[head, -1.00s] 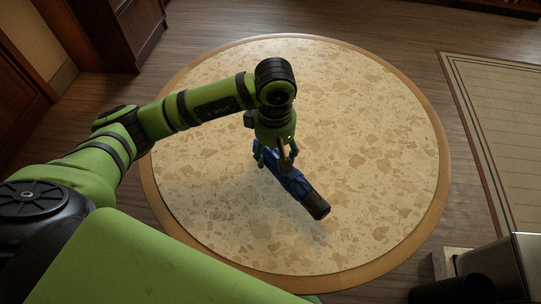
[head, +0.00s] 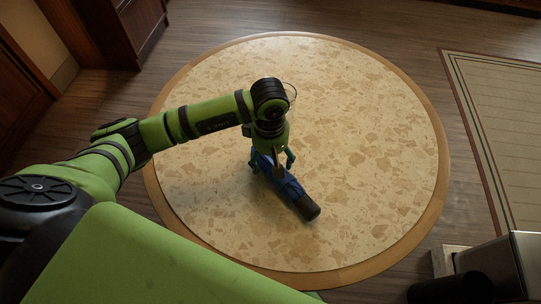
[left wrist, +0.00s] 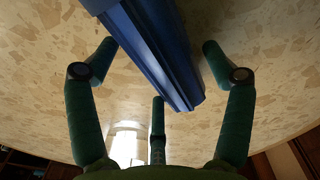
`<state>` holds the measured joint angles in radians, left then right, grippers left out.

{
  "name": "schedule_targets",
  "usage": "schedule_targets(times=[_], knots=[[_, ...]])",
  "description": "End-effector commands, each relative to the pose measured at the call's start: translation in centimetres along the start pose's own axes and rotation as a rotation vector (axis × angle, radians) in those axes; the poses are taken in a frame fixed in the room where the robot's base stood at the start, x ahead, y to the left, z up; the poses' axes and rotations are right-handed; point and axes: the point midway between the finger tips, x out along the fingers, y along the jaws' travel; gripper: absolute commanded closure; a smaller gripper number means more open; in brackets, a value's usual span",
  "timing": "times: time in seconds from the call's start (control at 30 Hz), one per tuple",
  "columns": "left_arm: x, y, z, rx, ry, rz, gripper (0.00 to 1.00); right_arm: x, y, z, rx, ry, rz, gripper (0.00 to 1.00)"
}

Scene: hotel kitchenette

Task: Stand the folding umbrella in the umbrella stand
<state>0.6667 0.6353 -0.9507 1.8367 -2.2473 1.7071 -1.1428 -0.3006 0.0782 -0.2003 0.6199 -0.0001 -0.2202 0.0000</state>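The folding umbrella (head: 290,190) is blue with a dark handle end (head: 308,208) and lies slanted on the round table. Its blue body also shows in the left wrist view (left wrist: 160,45), passing between my fingers. My left gripper (head: 272,160) is over the umbrella's far part. In the left wrist view its green fingers (left wrist: 158,50) are spread, with gaps to the umbrella on both sides. My arm and gripper hide the umbrella's far end in the head view. My right gripper is not in view. I cannot identify an umbrella stand with certainty.
The round table (head: 390,150) has a speckled stone top and wooden rim, otherwise clear. A bordered rug (head: 500,130) lies at the right. A metallic box (head: 510,265) and a dark cylinder (head: 455,290) are at the lower right. A wooden cabinet (head: 125,30) stands at the upper left.

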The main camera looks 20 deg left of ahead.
Motion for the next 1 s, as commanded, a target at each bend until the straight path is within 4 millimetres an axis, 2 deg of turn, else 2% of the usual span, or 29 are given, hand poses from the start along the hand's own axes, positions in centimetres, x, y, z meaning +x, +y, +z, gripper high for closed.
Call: schedule_targets(times=[0.3, 0.47, 0.57, 0.8, 1.0], knots=[[-0.1, 0.0, 0.0, -0.001, 0.0, 0.0, 0.1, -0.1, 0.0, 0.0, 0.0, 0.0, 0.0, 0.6], [-0.8, 0.1, -0.1, 0.0, 0.001, 0.003, 0.1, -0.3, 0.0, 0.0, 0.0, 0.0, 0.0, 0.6], [-2.5, 0.2, -0.1, 0.0, 0.002, 0.006, 0.1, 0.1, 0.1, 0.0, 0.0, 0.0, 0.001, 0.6], [-7.7, 0.1, -0.1, 0.001, 0.004, 0.006, 0.1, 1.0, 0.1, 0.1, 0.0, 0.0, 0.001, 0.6], [-11.0, 0.1, -0.1, -0.001, 0.002, 0.003, 0.1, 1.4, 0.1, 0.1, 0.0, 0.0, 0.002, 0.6]])
